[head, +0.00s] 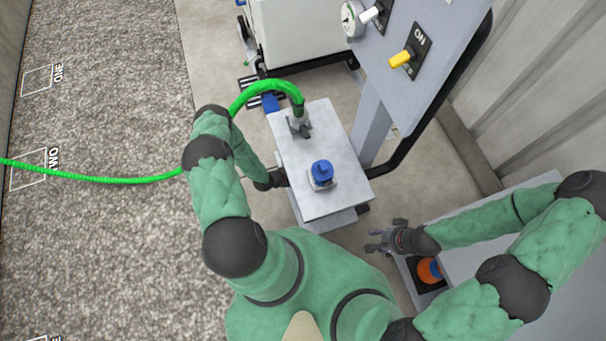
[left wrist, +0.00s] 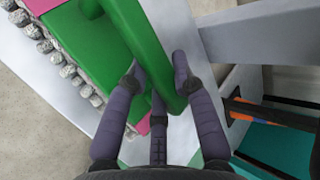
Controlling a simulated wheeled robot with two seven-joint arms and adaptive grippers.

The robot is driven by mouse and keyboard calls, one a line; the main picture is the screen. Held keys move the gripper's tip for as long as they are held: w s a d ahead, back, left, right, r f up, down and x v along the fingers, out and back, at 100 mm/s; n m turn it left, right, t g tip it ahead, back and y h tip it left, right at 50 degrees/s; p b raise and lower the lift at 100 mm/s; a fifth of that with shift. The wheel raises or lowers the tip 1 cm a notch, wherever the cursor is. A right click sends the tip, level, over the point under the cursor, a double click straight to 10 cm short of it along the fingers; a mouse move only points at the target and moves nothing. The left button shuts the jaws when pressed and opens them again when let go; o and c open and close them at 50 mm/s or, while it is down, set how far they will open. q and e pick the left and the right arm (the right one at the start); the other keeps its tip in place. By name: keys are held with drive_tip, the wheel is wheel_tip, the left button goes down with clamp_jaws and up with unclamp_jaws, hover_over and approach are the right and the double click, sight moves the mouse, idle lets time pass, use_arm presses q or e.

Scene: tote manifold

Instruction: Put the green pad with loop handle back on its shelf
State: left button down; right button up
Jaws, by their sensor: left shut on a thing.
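In the left wrist view the green pad (left wrist: 75,30) has a green loop handle (left wrist: 158,45), grey bristle-like nubs along one edge and pink areas. My left gripper (left wrist: 157,80) has its fingers around the handle and is shut on it. In the head view my left gripper (head: 277,179) is at the left side of the small grey cart (head: 335,150), below its top. The pad cannot be made out there. My right gripper (head: 384,237) is open and empty, between the cart and a grey bench at lower right.
A green hose (head: 110,180) crosses left and ends in a fitting on the cart top, near a blue-capped part (head: 322,172). A panel with gauge and yellow switch (head: 402,59) stands upper right. In the wrist view, teal and orange items (left wrist: 285,150) lie right, beside grey bars.

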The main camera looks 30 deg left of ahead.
use_arm(q)
drive_tip(key=c, duration=1)
unclamp_jaws()
drive_tip(key=p+v, duration=0.4)
drive_tip(key=v, duration=0.8)
drive_tip(key=shift+a+p, duration=0.1)
drive_tip(key=shift+p, duration=0.3)
